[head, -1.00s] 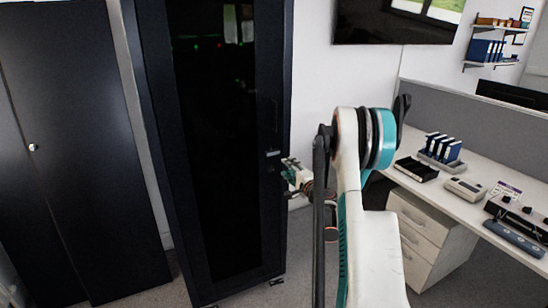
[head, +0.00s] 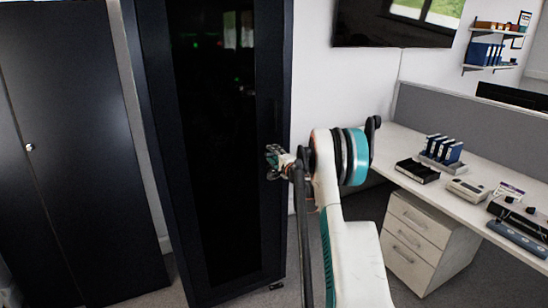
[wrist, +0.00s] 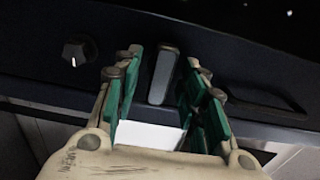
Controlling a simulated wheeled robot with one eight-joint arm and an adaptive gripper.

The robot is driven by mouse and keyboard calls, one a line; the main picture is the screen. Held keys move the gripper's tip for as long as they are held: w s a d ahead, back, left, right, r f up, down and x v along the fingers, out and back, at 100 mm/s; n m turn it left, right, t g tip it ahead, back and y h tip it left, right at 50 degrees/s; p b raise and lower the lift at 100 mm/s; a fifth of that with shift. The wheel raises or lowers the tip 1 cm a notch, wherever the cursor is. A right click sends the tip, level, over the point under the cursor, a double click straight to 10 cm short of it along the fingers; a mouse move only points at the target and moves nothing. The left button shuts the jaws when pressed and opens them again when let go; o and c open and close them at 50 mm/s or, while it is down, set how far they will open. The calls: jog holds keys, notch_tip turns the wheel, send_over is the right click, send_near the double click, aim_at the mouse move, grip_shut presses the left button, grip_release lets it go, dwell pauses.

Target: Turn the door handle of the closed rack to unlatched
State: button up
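The closed rack (head: 215,170) is tall and black with a dark glass door. In the wrist view a short grey door handle (wrist: 162,76) sits on the dark door frame (wrist: 45,70) and lies across it. My gripper (wrist: 157,82) has its green-padded fingers apart, one on each side of the handle; a gap shows on both sides, with the right finger nearer. In the head view my gripper (head: 274,158) is at the door's right edge and hides the handle.
A round black knob (wrist: 78,50) with a white mark is left of the handle in the wrist view; a dark recessed pull (wrist: 262,100) is to the right. A desk (head: 450,200) with drawers (head: 425,240) stands right of my arm. A dark cabinet (head: 75,170) stands left.

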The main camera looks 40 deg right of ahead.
jog(key=shift+c, duration=0.5)
grip_shut()
jog(key=shift+m, duration=9)
